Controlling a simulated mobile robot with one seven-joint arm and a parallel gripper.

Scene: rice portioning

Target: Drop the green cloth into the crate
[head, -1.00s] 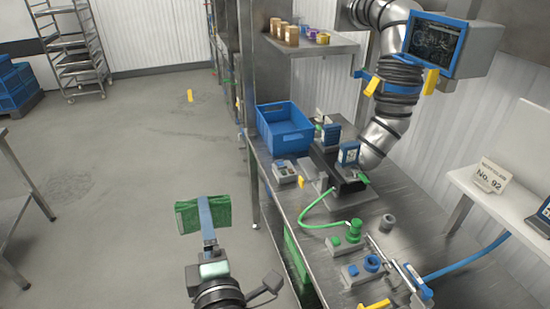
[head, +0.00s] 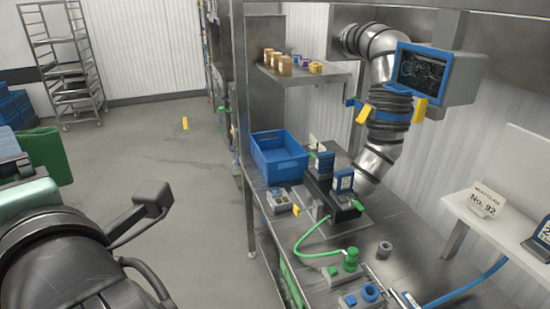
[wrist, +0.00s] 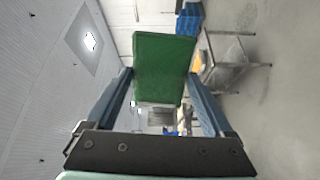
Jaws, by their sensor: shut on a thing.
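The green cloth (head: 48,157) is at the left of the head view, held up over the floor. It also shows between the two blue fingers in the wrist view (wrist: 162,70). My gripper (wrist: 160,88) is shut on it. In the head view my wrist covers most of the gripper. The blue crate (head: 284,172) stands on the far end of the steel bench, near the middle of the head view. The cloth is well to the left of the crate and apart from it. The part of the crate's inside that shows looks empty.
The steel bench (head: 262,222) carries a machine with blue-and-white boxes (head: 342,182), a green hose and knobs. A shelf (head: 303,76) with small jars hangs above the crate. A wire rack (head: 68,70) stands far left. Open floor (head: 170,180) lies between.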

